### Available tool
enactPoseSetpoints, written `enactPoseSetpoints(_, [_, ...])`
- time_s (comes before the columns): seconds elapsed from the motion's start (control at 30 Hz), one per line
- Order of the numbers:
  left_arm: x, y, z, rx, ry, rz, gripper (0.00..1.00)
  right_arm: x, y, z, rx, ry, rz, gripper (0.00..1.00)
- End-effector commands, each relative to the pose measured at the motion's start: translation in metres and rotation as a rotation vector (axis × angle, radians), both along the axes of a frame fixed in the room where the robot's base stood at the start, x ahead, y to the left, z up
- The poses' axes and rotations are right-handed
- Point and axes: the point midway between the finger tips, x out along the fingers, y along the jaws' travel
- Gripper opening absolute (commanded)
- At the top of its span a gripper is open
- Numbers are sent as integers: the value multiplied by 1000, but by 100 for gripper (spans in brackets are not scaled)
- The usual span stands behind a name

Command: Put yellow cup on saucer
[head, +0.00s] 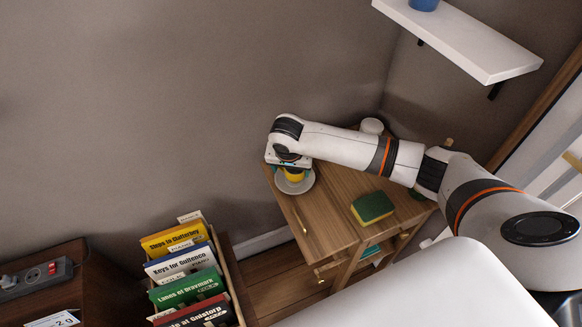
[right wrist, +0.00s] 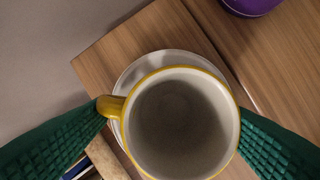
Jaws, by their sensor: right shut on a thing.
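The yellow cup (head: 294,175) is upright between the fingers of my right gripper (head: 291,166), at the far left corner of the wooden cabinet top. In the right wrist view the cup (right wrist: 180,125) shows a yellow rim, a pale empty inside and a handle at left. The green fingers of the right gripper (right wrist: 176,128) press on it from both sides. The white saucer (head: 296,187) lies beneath the cup; its rim also shows in the right wrist view (right wrist: 133,72). I cannot tell whether cup and saucer touch. My left gripper is not in view.
A green and yellow sponge (head: 372,208) lies on the cabinet top (head: 325,205). A white round object (head: 372,126) stands at its back. A purple object (right wrist: 250,4) shows in the right wrist view. A crate of books (head: 188,265) stands lower left. A white wall shelf (head: 465,42) is above.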

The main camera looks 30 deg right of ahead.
Motion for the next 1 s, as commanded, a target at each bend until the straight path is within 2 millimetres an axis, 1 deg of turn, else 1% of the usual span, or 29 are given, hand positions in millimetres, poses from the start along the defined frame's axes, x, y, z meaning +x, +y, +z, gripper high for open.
enactPoseSetpoints(0.03, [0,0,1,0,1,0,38,0,0,-1,1,1,0,50])
enactPoseSetpoints(0.07, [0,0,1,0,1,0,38,0,0,-2,0,1,0,76])
enactPoseSetpoints(0.1, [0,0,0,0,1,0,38,0,0,-2,-1,1,0,82])
enactPoseSetpoints(0.2, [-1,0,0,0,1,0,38,0,0,-2,0,0,0,96])
enactPoseSetpoints(0.47, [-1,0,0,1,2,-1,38,0,0,-1,0,0,0,96])
enactPoseSetpoints(0.57, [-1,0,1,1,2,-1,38,0,1,5,1,-1,2,96])
enactPoseSetpoints(0.67, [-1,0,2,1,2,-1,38,-3,4,18,3,-2,2,96])
enactPoseSetpoints(0.9, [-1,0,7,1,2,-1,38,-14,12,69,2,-3,2,96])
enactPoseSetpoints(1.0, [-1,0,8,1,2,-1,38,-19,15,87,2,-2,2,96])
